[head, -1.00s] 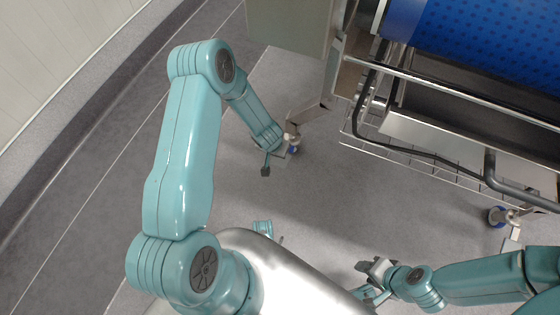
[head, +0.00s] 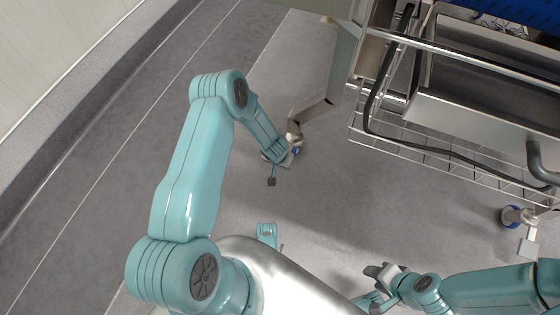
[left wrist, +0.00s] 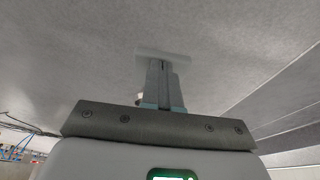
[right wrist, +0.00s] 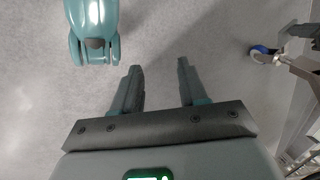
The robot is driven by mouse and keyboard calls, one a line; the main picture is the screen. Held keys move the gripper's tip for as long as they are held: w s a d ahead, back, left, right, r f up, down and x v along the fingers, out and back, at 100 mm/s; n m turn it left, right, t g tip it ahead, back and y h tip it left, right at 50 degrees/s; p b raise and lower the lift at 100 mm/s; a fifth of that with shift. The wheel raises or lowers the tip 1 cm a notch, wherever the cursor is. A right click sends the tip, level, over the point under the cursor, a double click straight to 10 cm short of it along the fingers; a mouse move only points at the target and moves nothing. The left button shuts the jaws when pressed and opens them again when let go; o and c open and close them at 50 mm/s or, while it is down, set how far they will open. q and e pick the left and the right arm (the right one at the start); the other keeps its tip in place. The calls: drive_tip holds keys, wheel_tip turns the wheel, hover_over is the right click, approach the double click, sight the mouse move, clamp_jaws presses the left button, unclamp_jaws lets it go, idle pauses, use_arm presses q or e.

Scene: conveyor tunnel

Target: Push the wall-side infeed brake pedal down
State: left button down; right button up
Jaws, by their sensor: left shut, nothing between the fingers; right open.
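The wall-side brake pedal is a small pale plate (head: 288,161) at the foot of the caster (head: 295,140) on the left conveyor leg. My left arm reaches down to it and partly hides it. In the left wrist view the shut, empty left gripper (left wrist: 163,64) has its fingertips at the pale pedal plate (left wrist: 178,57), overlapping its near edge. I cannot tell whether they touch or how far the pedal is down. My right gripper (head: 371,285) is open and empty above the floor, well away from the pedal; its spread fingers also show in the right wrist view (right wrist: 160,78).
The conveyor frame (head: 430,50), with a wire rack (head: 420,150) and black hose, fills the upper right. Another caster (head: 512,216) with its own pale pedal (head: 528,247) stands at right. The wall (head: 60,70) runs along the left. The middle floor is clear.

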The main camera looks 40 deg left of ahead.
use_arm(q)
drive_tip(key=f, duration=0.1)
drive_tip(key=f+b, duration=0.1)
drive_tip(key=f, duration=0.1)
drive_tip(key=s+f+b, duration=0.1)
drive_tip(key=f, duration=0.1)
idle(0.3)
drive_tip(key=p+v, duration=0.6)
drive_tip(key=v, duration=0.2)
drive_tip(key=shift+p, duration=0.35)
drive_tip(key=shift+s+d, duration=0.1)
drive_tip(key=shift+d, duration=0.05)
